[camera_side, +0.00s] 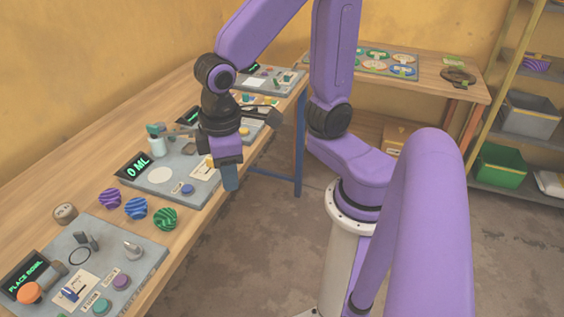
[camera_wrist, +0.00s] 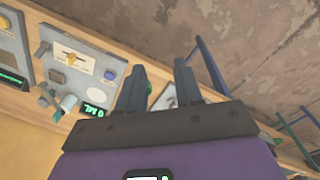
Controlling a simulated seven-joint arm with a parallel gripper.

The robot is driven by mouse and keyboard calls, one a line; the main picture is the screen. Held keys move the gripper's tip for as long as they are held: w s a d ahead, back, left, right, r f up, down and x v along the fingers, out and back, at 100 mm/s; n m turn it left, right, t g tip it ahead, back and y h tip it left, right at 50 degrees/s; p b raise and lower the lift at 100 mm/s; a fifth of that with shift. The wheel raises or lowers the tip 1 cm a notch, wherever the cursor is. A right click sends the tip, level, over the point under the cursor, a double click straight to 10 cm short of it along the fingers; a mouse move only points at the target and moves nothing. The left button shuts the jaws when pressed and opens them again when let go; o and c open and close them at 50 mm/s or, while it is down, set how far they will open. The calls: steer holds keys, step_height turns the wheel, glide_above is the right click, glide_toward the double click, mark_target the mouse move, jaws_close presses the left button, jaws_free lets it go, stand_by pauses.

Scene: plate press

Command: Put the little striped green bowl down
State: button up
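The little striped green bowl (camera_side: 165,218) rests on the wooden table in the side view, at the front end of a row of bowls. It looks domed, but I cannot tell its exact pose. In the wrist view a small green patch (camera_wrist: 150,89), apparently this bowl, shows beside the left finger, which hides most of it. My gripper (camera_side: 230,184) points down above the table's edge, to the right of and farther back than the bowl. In the wrist view my gripper (camera_wrist: 158,72) has its fingers wide apart, with nothing held between them.
A blue striped bowl (camera_side: 135,208) and a purple striped bowl (camera_side: 110,198) sit beside the green one. The nearest grey panel (camera_side: 140,262) has a "PLACE BOWL" screen (camera_side: 30,278). Another panel with a "0 ML" screen (camera_side: 134,166) lies behind.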

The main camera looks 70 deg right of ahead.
steer(key=s+d+n+y, duration=0.1)
steer(key=s+d+n, duration=0.4)
steer(key=s, duration=0.4)
steer(key=shift+r, duration=0.2)
